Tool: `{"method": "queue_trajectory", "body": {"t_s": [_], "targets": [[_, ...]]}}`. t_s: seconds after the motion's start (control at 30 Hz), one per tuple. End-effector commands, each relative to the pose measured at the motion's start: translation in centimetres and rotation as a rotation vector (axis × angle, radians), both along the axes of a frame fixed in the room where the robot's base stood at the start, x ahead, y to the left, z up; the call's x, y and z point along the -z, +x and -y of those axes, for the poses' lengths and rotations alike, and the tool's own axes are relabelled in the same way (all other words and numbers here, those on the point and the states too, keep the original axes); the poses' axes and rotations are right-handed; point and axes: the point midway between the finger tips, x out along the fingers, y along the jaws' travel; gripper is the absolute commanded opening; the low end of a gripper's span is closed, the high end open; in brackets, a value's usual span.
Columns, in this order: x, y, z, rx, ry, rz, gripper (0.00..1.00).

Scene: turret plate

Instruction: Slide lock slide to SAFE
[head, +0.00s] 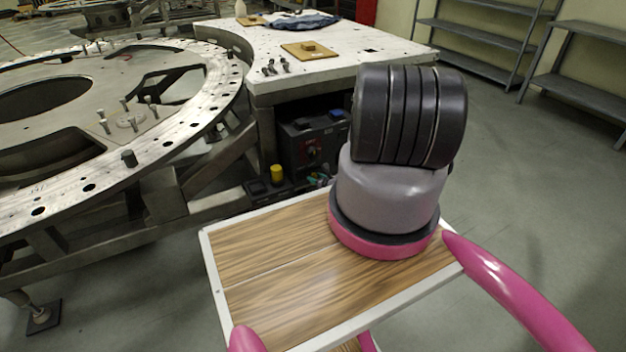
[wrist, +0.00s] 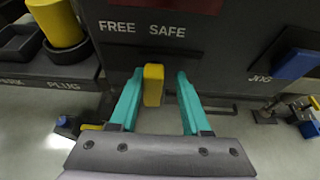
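The yellow lock slide (wrist: 153,85) sticks out from the dark panel (wrist: 225,50), below the words FREE and SAFE. In the wrist view it stands below and slightly left of SAFE, right of FREE. My gripper (wrist: 160,76) is open, with one teal finger on each side of the slide. A gap shows on both sides, narrower at the left finger. The slide's foot and part of its slot are hidden.
A blue JOG part (wrist: 297,64) is at the panel's right. A yellow plug (wrist: 55,22) stands in a dark holder at left, marked PARK and PLUG. The round turret plate (head: 190,120) and white table (head: 350,60) border the box.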

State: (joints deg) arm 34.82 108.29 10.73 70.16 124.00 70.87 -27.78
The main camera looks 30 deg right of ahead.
Motion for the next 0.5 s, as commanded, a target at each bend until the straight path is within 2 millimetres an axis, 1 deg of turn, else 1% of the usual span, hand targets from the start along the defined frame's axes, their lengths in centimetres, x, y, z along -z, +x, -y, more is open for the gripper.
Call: {"method": "queue_trajectory", "body": {"t_s": [0.33, 0.43, 0.5], "targets": [[0.0, -0.1, -0.3, -0.003, 0.002, -0.001, 0.55], [-0.3, -0.9, -0.2, -0.003, 0.003, -0.003, 0.55], [-0.7, -1.8, -0.2, -0.003, 0.003, -0.003, 0.55]]}}
